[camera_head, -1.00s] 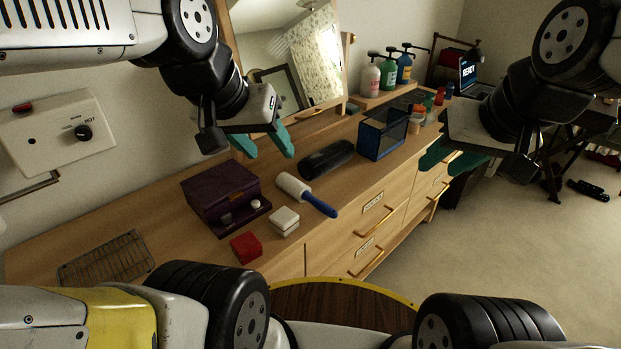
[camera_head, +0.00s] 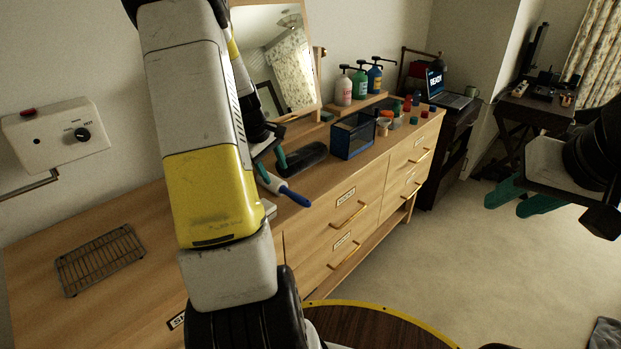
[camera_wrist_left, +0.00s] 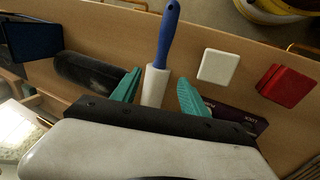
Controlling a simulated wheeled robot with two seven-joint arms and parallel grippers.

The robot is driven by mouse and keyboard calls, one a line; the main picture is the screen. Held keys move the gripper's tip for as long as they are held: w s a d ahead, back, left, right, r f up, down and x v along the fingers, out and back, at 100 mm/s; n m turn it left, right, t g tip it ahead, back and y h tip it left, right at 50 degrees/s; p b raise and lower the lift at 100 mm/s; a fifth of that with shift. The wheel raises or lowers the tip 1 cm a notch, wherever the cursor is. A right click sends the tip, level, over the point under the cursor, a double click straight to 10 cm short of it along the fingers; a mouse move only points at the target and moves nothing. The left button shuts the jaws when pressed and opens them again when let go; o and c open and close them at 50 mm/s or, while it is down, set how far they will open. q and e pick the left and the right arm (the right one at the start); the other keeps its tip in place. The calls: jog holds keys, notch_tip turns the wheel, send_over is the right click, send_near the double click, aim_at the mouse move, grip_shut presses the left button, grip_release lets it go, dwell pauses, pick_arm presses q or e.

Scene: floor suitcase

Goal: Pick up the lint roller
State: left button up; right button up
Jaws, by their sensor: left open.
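The lint roller (camera_head: 285,188) has a blue handle and a white roll and lies on the dresser top. In the head view its roll is partly hidden by my left arm. In the left wrist view the lint roller (camera_wrist_left: 160,68) points away, its white roll between the two green fingers. My left gripper (camera_wrist_left: 154,88) is open around the roll, apart from it on both sides. In the head view my left gripper (camera_head: 268,160) is mostly hidden behind its arm. My right gripper (camera_head: 515,198) is open and empty over the floor at the right.
A black cylinder (camera_wrist_left: 92,72) lies left of the roller in the wrist view, near a blue bin (camera_head: 354,136). A white box (camera_wrist_left: 218,66), a red box (camera_wrist_left: 286,85) and a purple box (camera_wrist_left: 236,115) are right of it. A wire rack (camera_head: 101,258) lies at the dresser's left.

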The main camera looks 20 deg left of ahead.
aim_at(280, 184)
pick_arm(q)
jog(key=x, duration=0.8)
jog(key=shift+w+a, duration=0.2)
jog(key=shift+a, duration=0.1)
grip_shut()
notch_tip(280, 184, up, 10)
dwell(0.3)
